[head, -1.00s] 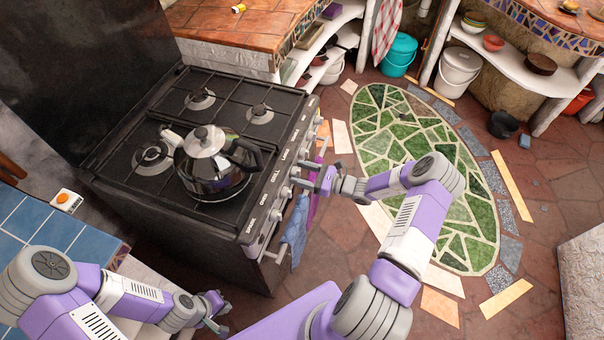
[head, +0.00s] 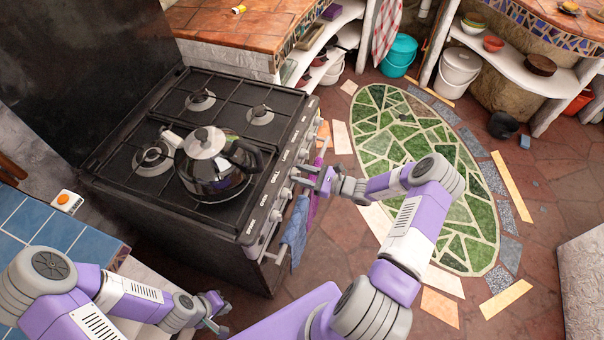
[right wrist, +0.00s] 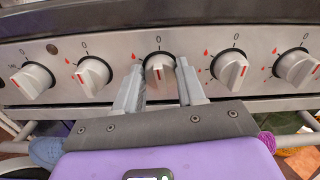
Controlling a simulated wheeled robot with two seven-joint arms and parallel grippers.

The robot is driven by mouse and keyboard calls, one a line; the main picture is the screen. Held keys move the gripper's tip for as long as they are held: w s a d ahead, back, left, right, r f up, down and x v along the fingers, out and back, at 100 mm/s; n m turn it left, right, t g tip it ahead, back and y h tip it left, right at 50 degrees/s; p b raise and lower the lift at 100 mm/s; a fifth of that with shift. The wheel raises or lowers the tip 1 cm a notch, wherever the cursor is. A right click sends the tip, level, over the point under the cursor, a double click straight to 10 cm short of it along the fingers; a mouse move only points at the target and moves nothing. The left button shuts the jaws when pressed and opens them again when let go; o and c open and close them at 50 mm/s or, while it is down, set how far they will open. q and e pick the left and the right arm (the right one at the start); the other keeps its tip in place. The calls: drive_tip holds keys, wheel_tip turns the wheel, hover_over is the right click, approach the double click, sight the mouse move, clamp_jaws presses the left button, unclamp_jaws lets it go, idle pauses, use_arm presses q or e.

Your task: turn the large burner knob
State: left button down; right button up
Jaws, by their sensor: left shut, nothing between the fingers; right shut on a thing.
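The stove's front panel (right wrist: 120,48) carries a row of white knobs with red marks. My right gripper (right wrist: 160,90) is shut on the middle knob (right wrist: 158,68) in the right wrist view, one finger on each side. That knob's red mark stands about upright below the 0 on the panel. In the head view my right gripper (head: 314,179) is at the front of the stove (head: 225,235), and it partly hides the knob there. My left gripper (head: 218,322) is shut and empty at the lower left, away from the stove.
A shiny kettle (head: 212,172) stands on the near hob. In the right wrist view, neighbouring knobs (right wrist: 93,76) and (right wrist: 229,70) sit close on both sides of the fingers. A blue cloth (head: 295,232) hangs on the oven rail.

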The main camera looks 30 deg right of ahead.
drive_tip(key=n, duration=0.5)
drive_tip(key=shift+p, duration=0.4)
drive_tip(key=n, duration=0.5)
drive_tip(key=shift+s+a+f, duration=0.1)
drive_tip(key=shift+n, duration=0.3)
drive_tip(key=o, duration=1)
drive_tip(key=p+v, duration=0.1)
drive_tip(key=v, duration=0.6)
drive_tip(key=shift+s+d+p, duration=0.2)
drive_tip(key=shift+d+p, duration=0.05)
drive_tip(key=shift+p, duration=0.05)
